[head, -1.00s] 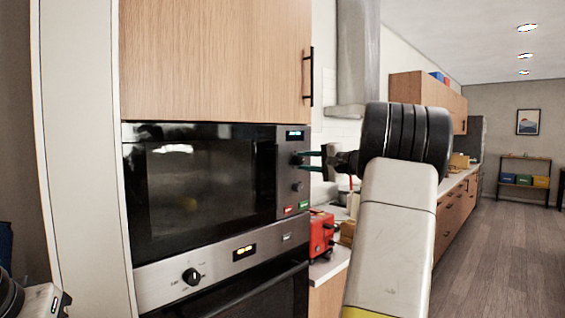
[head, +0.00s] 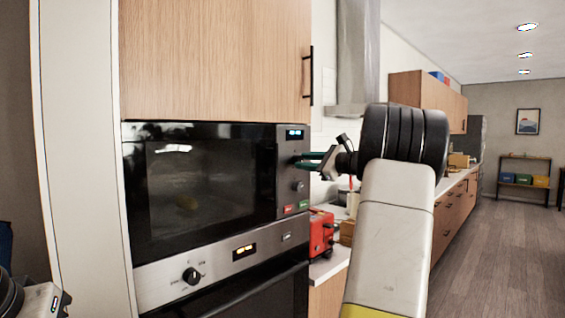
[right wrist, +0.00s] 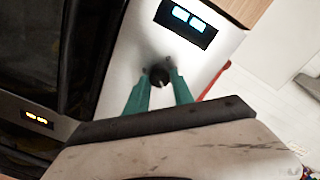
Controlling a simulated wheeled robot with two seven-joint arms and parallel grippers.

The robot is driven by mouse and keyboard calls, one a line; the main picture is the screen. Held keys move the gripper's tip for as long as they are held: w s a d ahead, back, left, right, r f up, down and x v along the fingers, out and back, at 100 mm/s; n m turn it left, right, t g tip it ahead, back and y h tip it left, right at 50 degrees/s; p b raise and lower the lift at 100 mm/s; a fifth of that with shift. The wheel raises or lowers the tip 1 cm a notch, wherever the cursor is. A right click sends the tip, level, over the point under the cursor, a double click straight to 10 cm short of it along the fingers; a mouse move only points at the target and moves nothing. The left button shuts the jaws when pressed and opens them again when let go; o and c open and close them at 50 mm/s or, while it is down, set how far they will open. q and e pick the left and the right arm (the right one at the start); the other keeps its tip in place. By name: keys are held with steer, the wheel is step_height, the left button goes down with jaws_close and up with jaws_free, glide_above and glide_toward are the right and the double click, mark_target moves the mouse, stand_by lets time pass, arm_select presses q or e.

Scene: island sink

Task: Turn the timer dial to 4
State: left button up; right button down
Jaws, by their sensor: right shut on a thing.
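The microwave (head: 200,185) is built in above an oven, with a grey control panel on its right side. The timer dial, a dark knob (right wrist: 159,74), sits on that panel below a lit display (head: 294,134); the display also shows in the right wrist view (right wrist: 188,19). My right gripper (head: 302,160) has its green fingers at the upper knob, and in the right wrist view they are shut around it (right wrist: 160,84). The dial's markings and pointer are too small to read. Part of my left arm shows at the lower left, but its gripper fingers do not.
A second knob (head: 298,186) and red and green buttons (head: 289,209) lie below on the panel. The oven's knob (head: 191,275) is lower left. A red appliance (head: 320,233) stands on the counter to the right. A cabinet handle (head: 308,76) hangs above.

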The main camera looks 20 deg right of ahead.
steer(key=shift+a+f+m, duration=0.1)
steer(key=shift+m, duration=3.4)
steer(key=shift+f+m, duration=0.1)
steer(key=shift+m, duration=3.4)
steer(key=c, duration=1.1)
jaws_free()
steer(key=shift+s, duration=0.1)
steer(key=shift+r, duration=0.1)
